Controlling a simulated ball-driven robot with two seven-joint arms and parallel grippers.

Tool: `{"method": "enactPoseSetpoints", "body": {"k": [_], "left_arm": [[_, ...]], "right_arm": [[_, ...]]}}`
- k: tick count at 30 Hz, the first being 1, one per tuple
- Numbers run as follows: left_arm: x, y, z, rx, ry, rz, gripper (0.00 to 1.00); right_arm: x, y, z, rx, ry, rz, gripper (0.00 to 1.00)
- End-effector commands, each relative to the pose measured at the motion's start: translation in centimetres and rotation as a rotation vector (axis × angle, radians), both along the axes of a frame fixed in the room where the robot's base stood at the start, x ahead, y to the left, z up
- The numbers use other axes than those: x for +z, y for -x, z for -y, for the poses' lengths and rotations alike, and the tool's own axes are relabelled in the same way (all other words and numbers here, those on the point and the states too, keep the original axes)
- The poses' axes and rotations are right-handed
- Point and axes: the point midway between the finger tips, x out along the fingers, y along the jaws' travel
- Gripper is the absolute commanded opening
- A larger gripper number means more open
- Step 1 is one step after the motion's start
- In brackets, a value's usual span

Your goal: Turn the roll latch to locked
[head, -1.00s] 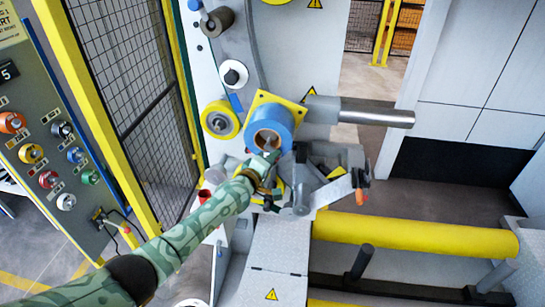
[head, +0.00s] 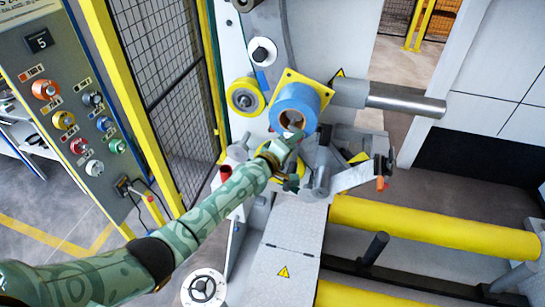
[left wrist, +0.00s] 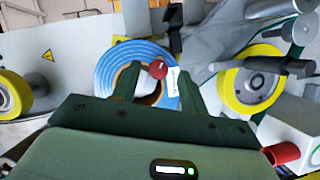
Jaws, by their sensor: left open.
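A blue roll (head: 297,103) with a brown core sits on a yellow square plate (head: 319,83) on the machine. It also shows in the left wrist view (left wrist: 103,72), where a small red knob (left wrist: 157,69) with a white label (left wrist: 172,88) lies over its core. I take this knob to be the roll latch; its set position cannot be read. My left gripper (head: 291,143) is just below the roll. In the left wrist view the open fingers (left wrist: 157,76) appear on either side of the knob; contact cannot be told. My right gripper is not in view.
A yellow-rimmed roller (head: 244,96) is left of the roll, and a steel shaft (head: 405,101) sticks out to its right. Grey machine arms (head: 345,178) stand close below right. A mesh fence (head: 165,80) and a control panel (head: 75,95) are at left.

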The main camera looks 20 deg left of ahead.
Motion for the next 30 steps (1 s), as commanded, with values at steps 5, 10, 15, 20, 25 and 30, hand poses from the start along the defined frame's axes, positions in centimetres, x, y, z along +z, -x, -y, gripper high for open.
{"method": "enactPoseSetpoints", "body": {"k": [5,10,15,20,25,30], "left_arm": [[0.4,3.7,-1.6,0.007,0.0,-0.001,0.43],[0.9,7.9,-3.3,0.004,-0.005,-0.002,0.43],[1.4,11.2,-4.5,0.003,-0.007,-0.002,0.43],[1.7,12.8,-5.1,0.003,-0.007,-0.002,0.43],[1.8,13.2,-5.3,0.003,-0.007,-0.002,0.43],[1.8,13.1,-5.2,0.003,-0.005,-0.001,0.43]], "right_arm": [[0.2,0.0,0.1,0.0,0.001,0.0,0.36],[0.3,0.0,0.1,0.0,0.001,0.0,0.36],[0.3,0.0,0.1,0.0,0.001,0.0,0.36],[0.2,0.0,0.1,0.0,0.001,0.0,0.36],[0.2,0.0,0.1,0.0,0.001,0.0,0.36],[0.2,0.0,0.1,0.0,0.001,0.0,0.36]]}}
